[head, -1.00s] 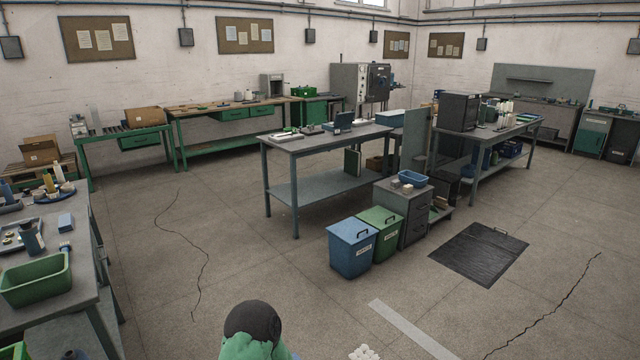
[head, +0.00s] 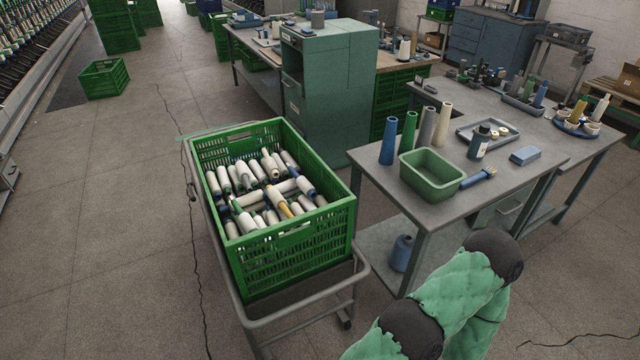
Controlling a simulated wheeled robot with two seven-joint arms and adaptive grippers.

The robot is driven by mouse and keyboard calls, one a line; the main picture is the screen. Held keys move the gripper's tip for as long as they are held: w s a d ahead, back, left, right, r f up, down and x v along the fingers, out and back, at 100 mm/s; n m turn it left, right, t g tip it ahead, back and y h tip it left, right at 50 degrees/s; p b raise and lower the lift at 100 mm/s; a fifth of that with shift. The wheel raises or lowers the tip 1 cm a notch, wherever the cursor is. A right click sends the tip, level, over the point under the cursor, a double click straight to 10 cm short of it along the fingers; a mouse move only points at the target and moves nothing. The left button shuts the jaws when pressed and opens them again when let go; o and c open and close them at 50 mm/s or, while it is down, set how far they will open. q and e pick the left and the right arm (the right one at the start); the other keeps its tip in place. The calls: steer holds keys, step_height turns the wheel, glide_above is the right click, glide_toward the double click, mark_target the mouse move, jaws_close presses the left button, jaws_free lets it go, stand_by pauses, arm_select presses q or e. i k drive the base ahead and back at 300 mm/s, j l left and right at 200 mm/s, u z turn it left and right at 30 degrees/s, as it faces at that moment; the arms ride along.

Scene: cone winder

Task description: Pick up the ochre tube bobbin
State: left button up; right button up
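A bobbin with an ochre tube (head: 283,204) lies among several white bobbins in the green crate (head: 300,243), near the middle of the pile. Neighbouring bobbins partly cover it. An ochre cone (head: 578,110) also stands on a round blue tray (head: 575,126) at the right end of the grey table. A green-sleeved arm of mine shows at the bottom right, in front of the table. Neither gripper is in view.
The crate stands on a grey trolley (head: 364,268) beside the grey table (head: 450,212). The table carries a green bin (head: 430,175), several cones and a small tray. A green cabinet (head: 330,85) stands behind.

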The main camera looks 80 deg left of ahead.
mark_target(278, 201)
steer(key=u, duration=0.5)
steer(key=i+u, duration=0.1)
steer(key=u, duration=0.4)
steer(key=l+u, duration=0.1)
steer(key=u, duration=0.4)
steer(key=l+u, duration=0.1)
steer(key=u, duration=0.4)
steer(key=i, duration=0.05)
